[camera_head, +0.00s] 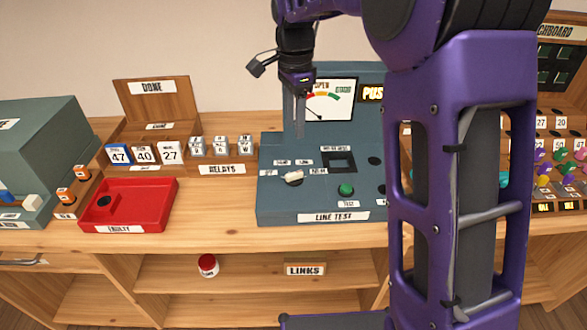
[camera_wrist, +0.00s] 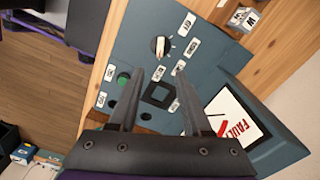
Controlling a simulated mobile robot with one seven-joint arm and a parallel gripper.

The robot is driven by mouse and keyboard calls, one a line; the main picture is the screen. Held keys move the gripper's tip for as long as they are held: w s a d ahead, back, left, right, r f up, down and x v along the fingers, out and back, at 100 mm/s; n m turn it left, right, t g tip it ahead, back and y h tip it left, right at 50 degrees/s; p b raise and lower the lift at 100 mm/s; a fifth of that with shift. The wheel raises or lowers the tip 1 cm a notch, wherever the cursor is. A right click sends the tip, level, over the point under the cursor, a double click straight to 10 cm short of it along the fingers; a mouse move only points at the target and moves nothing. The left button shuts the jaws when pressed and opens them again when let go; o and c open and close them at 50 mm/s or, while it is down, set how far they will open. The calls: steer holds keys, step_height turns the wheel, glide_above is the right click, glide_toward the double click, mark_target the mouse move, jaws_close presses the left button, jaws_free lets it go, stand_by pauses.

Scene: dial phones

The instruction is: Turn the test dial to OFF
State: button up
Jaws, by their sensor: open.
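The test dial (camera_head: 292,178) is a round dark knob with a cream pointer, on the left of the sloped teal LINE TEST panel (camera_head: 290,213). Small white labels stand around it, too small to read surely. In the wrist view the dial (camera_wrist: 160,47) lies ahead of the fingertips, its pointer toward the labels. My gripper (camera_head: 294,132) hangs above and behind the dial, pointing down, open and empty. In the wrist view my gripper (camera_wrist: 160,72) shows its two fingers apart, with the dial beyond them and not touched.
A green button (camera_head: 346,189) and a dark square socket (camera_head: 340,160) share the panel. A meter (camera_head: 330,100) stands upright behind. A red FAULTY tray (camera_head: 150,195) and a RELAYS rack (camera_head: 222,168) are left. My arm hides the panel's right side.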

mark_target(294, 173)
step_height(294, 173, down, 14)
steer(key=shift+f+b, duration=0.2)
steer(key=shift+b, duration=0.85)
jaws_close()
